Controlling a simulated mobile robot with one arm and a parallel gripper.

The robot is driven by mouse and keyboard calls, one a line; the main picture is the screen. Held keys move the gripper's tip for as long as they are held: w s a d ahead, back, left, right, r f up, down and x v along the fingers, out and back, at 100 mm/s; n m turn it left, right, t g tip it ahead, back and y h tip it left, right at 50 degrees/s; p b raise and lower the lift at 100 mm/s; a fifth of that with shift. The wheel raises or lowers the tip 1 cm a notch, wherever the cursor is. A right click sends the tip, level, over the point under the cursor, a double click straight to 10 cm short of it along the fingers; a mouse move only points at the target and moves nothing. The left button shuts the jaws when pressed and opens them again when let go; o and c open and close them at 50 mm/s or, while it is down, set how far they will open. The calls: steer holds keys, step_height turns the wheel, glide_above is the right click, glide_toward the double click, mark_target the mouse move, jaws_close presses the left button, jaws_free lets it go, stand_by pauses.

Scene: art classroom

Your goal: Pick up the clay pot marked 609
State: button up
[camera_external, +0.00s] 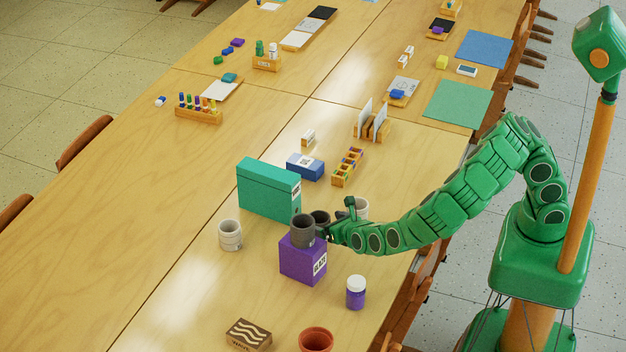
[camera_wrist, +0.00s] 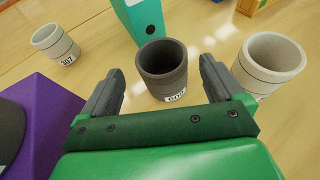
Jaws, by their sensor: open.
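A dark grey-brown clay pot (camera_wrist: 163,72) stands upright on the table in the wrist view. Its small white label appears to read 609. It also shows in the external view (camera_external: 321,217), partly hidden behind another dark pot. My gripper (camera_wrist: 162,80) is open and empty, with its two dark fingers on either side of the marked pot's near part in the picture. I cannot tell whether they touch it. In the external view my gripper (camera_external: 338,221) is low over the table, just right of this pot.
A second dark pot (camera_external: 303,230) stands on a purple box (camera_external: 302,262), close to my gripper. A pale pot (camera_wrist: 271,64) is on the right; another (camera_wrist: 55,44), marked 307, is on the left. A teal binder (camera_external: 268,190) stands behind. A purple-labelled jar (camera_external: 355,292) is in front.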

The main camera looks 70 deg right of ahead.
mark_target(314, 216)
steer(key=shift+x, duration=3.3)
steer(key=shift+d+r, duration=0.1)
steer(key=shift+r, duration=0.1)
steer(key=shift+c, duration=0.4)
steer(key=c, duration=1.1)
steer(key=shift+r, duration=0.15)
